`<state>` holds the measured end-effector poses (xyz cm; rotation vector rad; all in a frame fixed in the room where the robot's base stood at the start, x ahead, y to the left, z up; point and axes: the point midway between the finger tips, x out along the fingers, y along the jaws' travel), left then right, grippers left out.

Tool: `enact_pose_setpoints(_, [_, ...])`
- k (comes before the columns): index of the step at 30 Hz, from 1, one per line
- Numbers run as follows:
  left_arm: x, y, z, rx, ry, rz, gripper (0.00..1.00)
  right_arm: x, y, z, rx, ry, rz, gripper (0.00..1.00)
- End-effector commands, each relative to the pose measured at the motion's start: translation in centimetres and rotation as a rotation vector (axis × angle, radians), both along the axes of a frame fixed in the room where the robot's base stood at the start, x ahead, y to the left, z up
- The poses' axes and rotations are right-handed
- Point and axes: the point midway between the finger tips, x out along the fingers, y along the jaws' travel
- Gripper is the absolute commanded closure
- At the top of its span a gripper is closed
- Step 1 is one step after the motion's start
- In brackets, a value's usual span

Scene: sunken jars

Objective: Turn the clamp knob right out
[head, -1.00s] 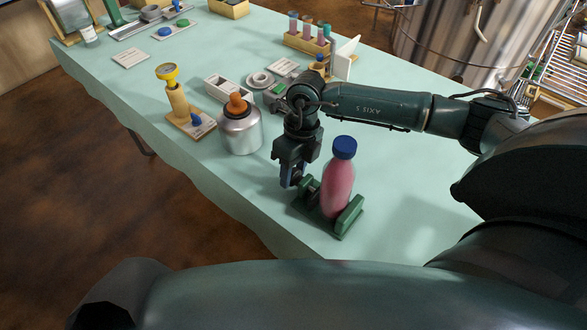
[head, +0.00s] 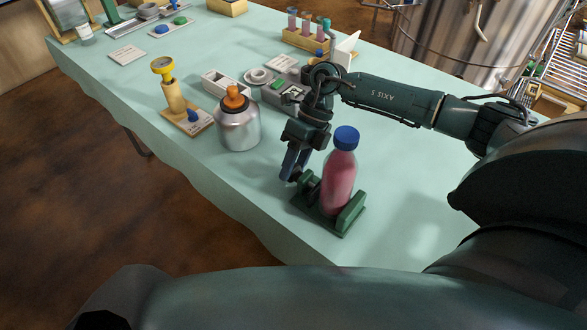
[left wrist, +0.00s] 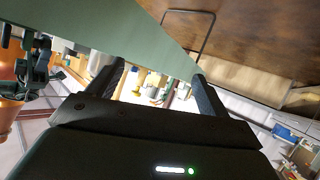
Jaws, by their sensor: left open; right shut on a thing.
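A green clamp (head: 349,215) stands near the table's front edge. It holds an upright bottle (head: 339,183) with pink contents and a blue cap between its jaws. My right gripper (head: 290,175) is low at the left end of the clamp, shut on the clamp knob. The fingers hide most of the knob, so its thread cannot be seen. My left gripper (left wrist: 155,88) shows in the left wrist view, with its two fingers apart and nothing between them. It is away from the clamp.
A metal jar (head: 238,132) with an orange stopper stands left of my right gripper. Beyond it are a wooden stand (head: 182,112) with a yellow top and a white tray (head: 225,85). The table right of the clamp is clear.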

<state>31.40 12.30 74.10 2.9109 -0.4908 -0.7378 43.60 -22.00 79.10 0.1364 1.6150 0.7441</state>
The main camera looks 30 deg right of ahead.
Motion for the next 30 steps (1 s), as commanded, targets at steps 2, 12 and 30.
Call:
enact_pose_setpoints(2, [-0.1,0.2,-0.1,0.000,-0.022,0.007,0.21,0.1,-0.2,-0.4,0.051,0.020,-0.004,0.84])
enact_pose_setpoints(12, [-0.6,1.0,0.6,0.001,-0.083,0.028,0.21,0.2,-0.3,-0.4,0.201,0.080,-0.003,0.84])
enact_pose_setpoints(30, [-0.9,1.4,1.0,0.008,-0.095,0.033,0.21,0.2,-0.4,-0.2,0.233,0.095,-0.002,0.59])
